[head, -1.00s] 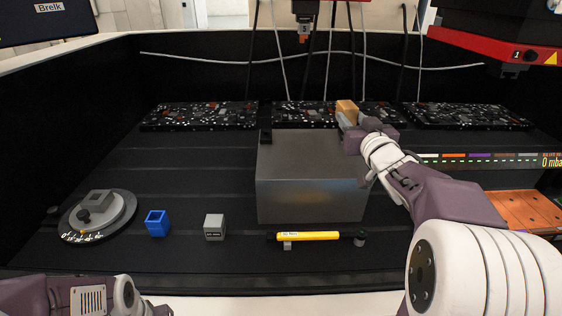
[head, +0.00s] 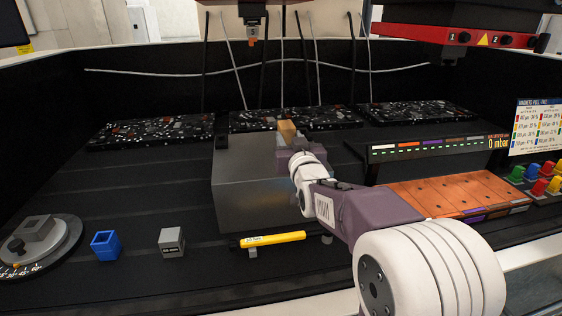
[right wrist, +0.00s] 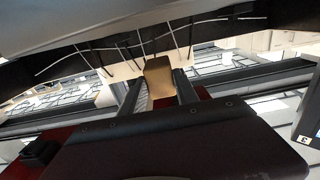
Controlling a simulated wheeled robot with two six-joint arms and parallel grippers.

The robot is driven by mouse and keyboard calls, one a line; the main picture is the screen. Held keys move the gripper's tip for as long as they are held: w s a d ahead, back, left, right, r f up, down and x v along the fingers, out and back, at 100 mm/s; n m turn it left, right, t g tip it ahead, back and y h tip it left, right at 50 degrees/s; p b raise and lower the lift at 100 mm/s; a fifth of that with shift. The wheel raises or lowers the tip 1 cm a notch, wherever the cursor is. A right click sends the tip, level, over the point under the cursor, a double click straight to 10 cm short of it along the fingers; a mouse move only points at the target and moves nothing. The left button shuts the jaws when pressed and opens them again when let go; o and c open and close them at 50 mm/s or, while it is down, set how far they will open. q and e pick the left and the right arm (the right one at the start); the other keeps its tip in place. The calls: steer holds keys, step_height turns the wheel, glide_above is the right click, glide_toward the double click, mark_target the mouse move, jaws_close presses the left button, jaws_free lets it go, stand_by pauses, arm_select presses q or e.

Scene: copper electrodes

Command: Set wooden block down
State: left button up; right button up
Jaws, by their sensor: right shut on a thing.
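The wooden block (head: 286,130) is light tan and shows at the tip of my right gripper (head: 287,139). In the right wrist view the block (right wrist: 158,74) sits between the two fingers (right wrist: 160,84), which are shut on it. In the head view the block is near the back right part of the grey metal box (head: 255,200). My gripper hides the area under the block, so I cannot tell whether it touches anything. My left gripper is out of view.
A yellow bar (head: 273,240) lies in front of the grey box. A small grey cube (head: 171,242), a blue open cube (head: 105,245) and a round dial (head: 40,240) stand to the left. Copper-coloured plates (head: 440,195) and coloured pieces (head: 540,178) are at right. Dark speckled panels (head: 418,112) line the back.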

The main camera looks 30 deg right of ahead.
steer(key=shift+w+a+f, duration=0.25)
steer(key=shift+a+f, duration=0.05)
steer(key=shift+a, duration=0.15)
steer(key=shift+w+a+f, duration=0.25)
steer(key=shift+a+f, duration=0.05)
steer(key=shift+a, duration=0.15)
step_height(320, 180, down, 4)
steer(key=shift+f+b, duration=0.1)
steer(key=shift+b, duration=0.35)
steer(key=o, duration=1.2)
